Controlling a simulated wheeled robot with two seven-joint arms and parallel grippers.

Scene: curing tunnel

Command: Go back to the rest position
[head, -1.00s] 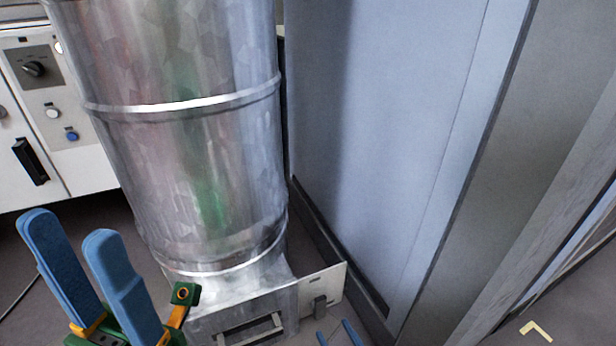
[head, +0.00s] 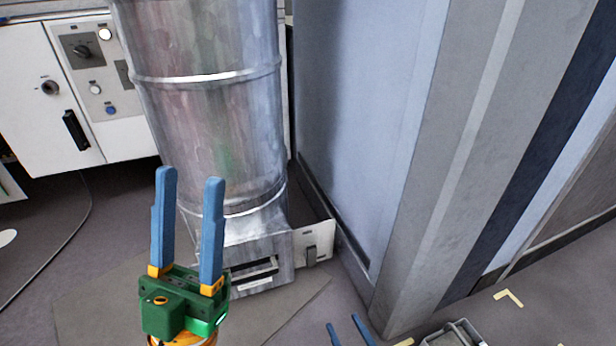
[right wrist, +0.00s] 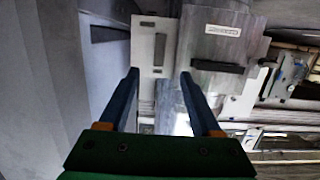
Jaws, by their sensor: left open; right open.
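My left gripper (head: 190,225) has blue fingers on a green body and points up in the lower left of the head view. Its fingers are apart with nothing between them. It appears in front of the foot of a shiny metal duct (head: 215,130). My right gripper (head: 348,332) shows only as two blue fingertips at the bottom edge of the head view. In the right wrist view its two blue fingers (right wrist: 158,95) are apart. Behind them is a metal housing with a dark slot (right wrist: 216,66). I see nothing held by either gripper.
A white control cabinet (head: 35,100) with knobs stands at the back left. A tall blue-grey wall panel (head: 370,120) rises right of the duct. A slide plate (head: 312,243) sticks out at the duct's foot. A grey bin (head: 455,335) is at the bottom edge. Bare floor (head: 440,305) shows at right.

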